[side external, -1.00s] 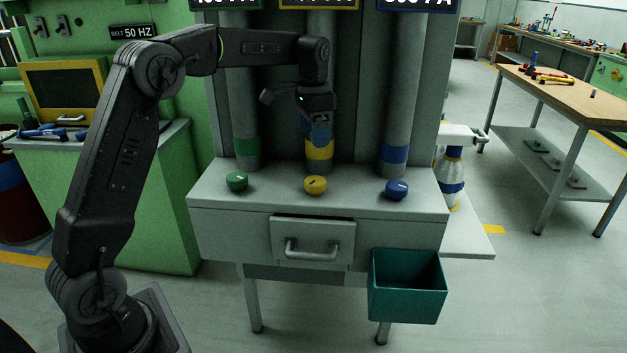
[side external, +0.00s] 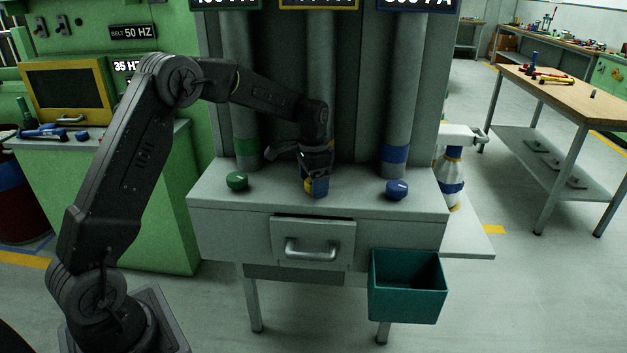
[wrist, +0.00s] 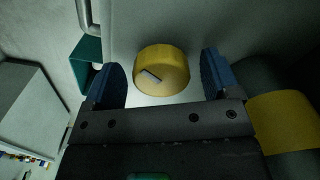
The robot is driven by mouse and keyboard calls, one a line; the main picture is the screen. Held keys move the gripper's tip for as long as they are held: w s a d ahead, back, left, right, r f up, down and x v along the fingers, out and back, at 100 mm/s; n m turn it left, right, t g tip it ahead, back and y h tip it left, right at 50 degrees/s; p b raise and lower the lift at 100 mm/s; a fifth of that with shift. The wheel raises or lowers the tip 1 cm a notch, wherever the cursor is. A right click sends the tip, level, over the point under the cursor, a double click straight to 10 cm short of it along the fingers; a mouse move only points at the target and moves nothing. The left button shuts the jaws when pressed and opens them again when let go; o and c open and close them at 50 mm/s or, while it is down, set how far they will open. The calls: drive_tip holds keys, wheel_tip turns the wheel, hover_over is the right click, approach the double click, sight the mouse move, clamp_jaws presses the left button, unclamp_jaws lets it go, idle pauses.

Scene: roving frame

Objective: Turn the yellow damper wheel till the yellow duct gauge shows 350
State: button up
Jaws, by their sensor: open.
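The yellow damper wheel (wrist: 161,71) is a round knob with a pale pointer mark, seen between my fingers in the wrist view. In the side view my gripper (side external: 316,190) is down over this wheel and mostly hides it. My gripper also shows in the wrist view (wrist: 162,80) with its two blue fingers apart, one on each side of the wheel, a gap showing on both sides. The yellow-framed duct gauge (side external: 319,4) is cut off by the top of the side view, so its number cannot be read.
A green knob (side external: 237,181) and a blue knob (side external: 397,189) sit on the bench top (side external: 355,206) to either side. Grey ducts rise behind. A drawer handle (side external: 305,250) and a teal bin (side external: 407,296) are at the bench front.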

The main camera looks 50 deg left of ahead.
drive_tip(key=shift+c, duration=0.3)
drive_tip(key=c, duration=0.9)
drive_tip(key=shift+o, duration=0.2)
drive_tip(key=shift+n, duration=0.4)
drive_tip(key=n, duration=0.5)
drive_tip(key=shift+d+r, duration=0.1)
drive_tip(key=n, duration=0.6)
drive_tip(key=shift+w+d, duration=0.1)
drive_tip(key=o, duration=0.9)
